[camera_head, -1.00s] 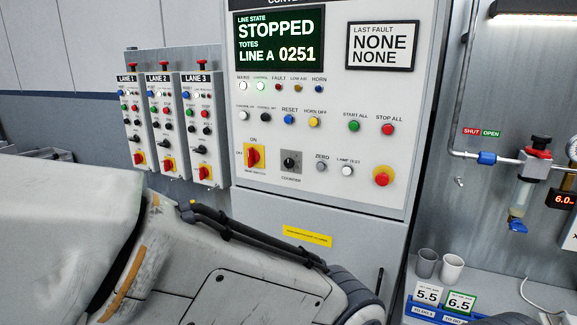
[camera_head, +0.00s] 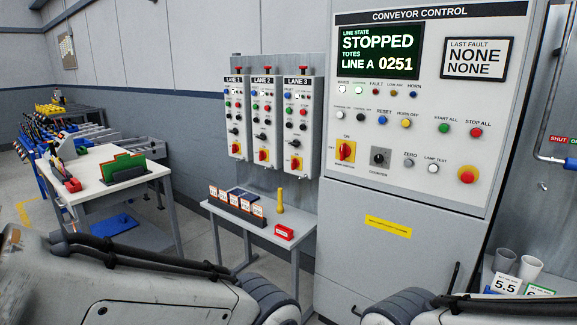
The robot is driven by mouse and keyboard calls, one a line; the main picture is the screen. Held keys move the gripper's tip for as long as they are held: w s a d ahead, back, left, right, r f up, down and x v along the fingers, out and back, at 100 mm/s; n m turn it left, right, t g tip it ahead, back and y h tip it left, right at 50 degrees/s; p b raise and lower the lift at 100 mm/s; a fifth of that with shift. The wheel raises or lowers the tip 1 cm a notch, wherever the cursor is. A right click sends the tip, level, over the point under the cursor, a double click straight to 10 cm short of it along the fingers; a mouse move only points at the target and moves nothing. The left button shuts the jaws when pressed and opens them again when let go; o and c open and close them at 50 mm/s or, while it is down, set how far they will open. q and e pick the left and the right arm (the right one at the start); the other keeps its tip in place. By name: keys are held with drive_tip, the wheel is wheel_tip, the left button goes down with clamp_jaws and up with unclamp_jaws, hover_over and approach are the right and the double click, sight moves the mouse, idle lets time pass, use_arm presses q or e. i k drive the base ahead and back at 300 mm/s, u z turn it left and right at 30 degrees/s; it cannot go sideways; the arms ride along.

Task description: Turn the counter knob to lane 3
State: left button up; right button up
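The counter knob (camera_head: 379,157) is a black rotary knob on a dark square plate. It sits low on the grey conveyor control cabinet (camera_head: 470,130), between the red and yellow main switch (camera_head: 346,150) and the zero button (camera_head: 410,161). Its pointer position is too small to tell. The line display (camera_head: 379,52) above reads STOPPED, TOTES, LINE A 0251. My arm links cross the bottom of the head view, well below the knob. Neither gripper's fingers show.
Three lane boxes (camera_head: 303,120) hang left of the cabinet. Below them a small table (camera_head: 283,250) holds cards, a yellow object (camera_head: 280,200) and a red block (camera_head: 285,232). A white workbench (camera_head: 110,187) stands at the left. Cups (camera_head: 529,267) stand at lower right.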

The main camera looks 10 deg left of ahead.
sight(377, 157)
drive_tip(key=u, duration=0.45)
drive_tip(key=k, duration=0.65)
drive_tip(key=u, duration=0.9)
drive_tip(key=i, duration=1.25)
drive_tip(key=z, duration=0.5)
drive_tip(key=i, duration=0.75)
drive_tip(key=z, duration=1.3)
drive_tip(key=i, duration=0.6)
drive_tip(key=z, duration=0.5)
